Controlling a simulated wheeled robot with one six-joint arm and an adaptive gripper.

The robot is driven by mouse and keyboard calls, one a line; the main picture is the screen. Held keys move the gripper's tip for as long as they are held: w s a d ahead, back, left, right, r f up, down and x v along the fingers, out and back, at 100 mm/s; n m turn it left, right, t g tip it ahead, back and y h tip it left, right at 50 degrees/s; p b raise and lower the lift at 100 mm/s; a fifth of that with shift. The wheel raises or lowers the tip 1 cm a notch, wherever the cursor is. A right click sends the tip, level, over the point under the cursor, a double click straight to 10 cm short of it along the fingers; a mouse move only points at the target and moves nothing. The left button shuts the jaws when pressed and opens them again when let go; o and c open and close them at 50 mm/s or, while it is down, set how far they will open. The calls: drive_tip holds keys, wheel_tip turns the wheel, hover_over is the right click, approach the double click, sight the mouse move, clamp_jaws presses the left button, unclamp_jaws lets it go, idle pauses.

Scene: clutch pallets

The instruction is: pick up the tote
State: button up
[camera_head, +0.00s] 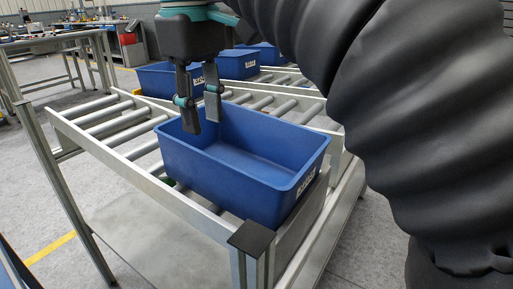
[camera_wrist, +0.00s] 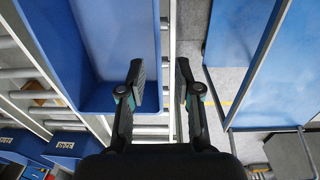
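The blue tote (camera_head: 250,180) stands upright and empty at the near end of a roller conveyor in the head view, with a white label on its near right end. My gripper (camera_head: 201,122) points down at the tote's far left part, its two fingers apart. In the wrist view, my gripper (camera_wrist: 160,70) straddles the line of the tote's side rim, one finger over the inside of the tote (camera_wrist: 92,45) and one outside. A gap shows between the fingers and the rim. I cannot tell how deep the fingertips reach.
More blue totes (camera_head: 238,64) stand on the rollers (camera_head: 120,117) farther back. A dark-topped post (camera_head: 251,238) rises at the conveyor's near corner. A metal frame (camera_head: 50,170) runs along the left. A blue-edged structure (camera_wrist: 275,60) lies to the right in the wrist view.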

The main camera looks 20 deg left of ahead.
sight(210, 155)
drive_tip(key=shift+w, duration=0.3)
drive_tip(key=shift+w+f, duration=0.15)
drive_tip(key=shift+f, duration=0.1)
wheel_tip(210, 155, down, 8)
drive_tip(key=shift+r+b, duration=0.25)
drive_tip(key=shift+b, duration=0.75)
drive_tip(key=shift+w+a+f+b, duration=0.1)
drive_tip(key=shift+f+b, duration=0.1)
drive_tip(key=shift+f, duration=0.75)
drive_tip(key=shift+a+f+b, duration=0.15)
drive_tip(key=shift+f+b, duration=0.1)
drive_tip(key=shift+f, duration=0.75)
drive_tip(key=shift+w+a+f+b, duration=0.1)
drive_tip(key=shift+f+b, duration=0.1)
drive_tip(key=shift+f, duration=0.75)
clamp_jaws()
